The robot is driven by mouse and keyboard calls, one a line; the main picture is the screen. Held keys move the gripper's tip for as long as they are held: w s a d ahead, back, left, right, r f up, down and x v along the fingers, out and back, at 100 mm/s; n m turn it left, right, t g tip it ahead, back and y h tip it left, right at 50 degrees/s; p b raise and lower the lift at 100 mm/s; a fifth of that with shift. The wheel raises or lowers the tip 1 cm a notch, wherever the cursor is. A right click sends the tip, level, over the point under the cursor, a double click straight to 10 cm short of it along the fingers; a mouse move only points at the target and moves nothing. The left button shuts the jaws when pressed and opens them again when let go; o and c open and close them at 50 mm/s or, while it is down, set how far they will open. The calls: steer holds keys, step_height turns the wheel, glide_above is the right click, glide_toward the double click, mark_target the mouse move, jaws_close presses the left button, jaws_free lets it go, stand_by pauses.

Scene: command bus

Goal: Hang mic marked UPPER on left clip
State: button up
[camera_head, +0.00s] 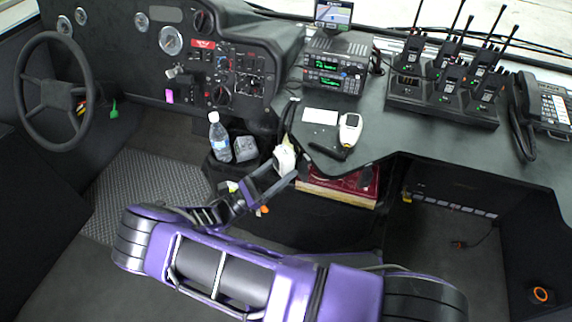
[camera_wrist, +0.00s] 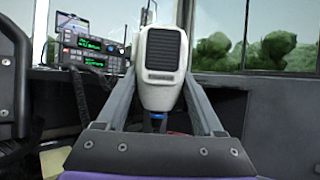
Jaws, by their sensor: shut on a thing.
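A pale grey hand mic (camera_wrist: 161,68) with a dark grille fills the middle of the wrist view, upright, with a dark cord end and a blue band below it. My gripper (camera_wrist: 162,88) is shut on it, one finger on each side. In the head view, the mic (camera_head: 285,157) is small and white between the fingers of my gripper (camera_head: 284,168), in front of the dash. Two stacked radios (camera_head: 336,68) with green displays stand on the dash; they also show at the left of the wrist view (camera_wrist: 90,50). No UPPER mark is readable. I cannot make out the left clip.
A water bottle (camera_head: 219,137) stands left of my gripper. A red book (camera_head: 340,187) lies under the dash edge. A white handheld device (camera_head: 349,131) and a white card (camera_head: 320,116) lie on the dash. A radio charger (camera_head: 442,101) and a phone (camera_head: 524,115) stand right.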

steer(key=shift+d+f, duration=0.1)
steer(key=shift+d, duration=0.05)
steer(key=shift+w+d+f+b, duration=0.2)
steer(key=shift+d+f+b, duration=0.15)
steer(key=shift+f, duration=0.2)
steer(key=shift+w+d+f+b, duration=0.2)
steer(key=shift+d+f, duration=0.2)
steer(key=shift+f, duration=0.15)
steer(key=shift+w+d+f+b, duration=0.1)
steer(key=shift+d+f+b, duration=0.1)
steer(key=shift+f+b, duration=0.3)
steer(key=shift+w+d+f+b, duration=0.15)
steer(key=shift+f+b, duration=0.25)
steer(key=shift+f, duration=0.2)
steer(key=shift+s+a+r, duration=0.1)
steer(key=shift+r, duration=0.05)
steer(key=shift+b, duration=0.5)
steer(key=shift+f, duration=0.45)
steer(key=shift+f, duration=0.3)
steer(key=shift+f, duration=0.2)
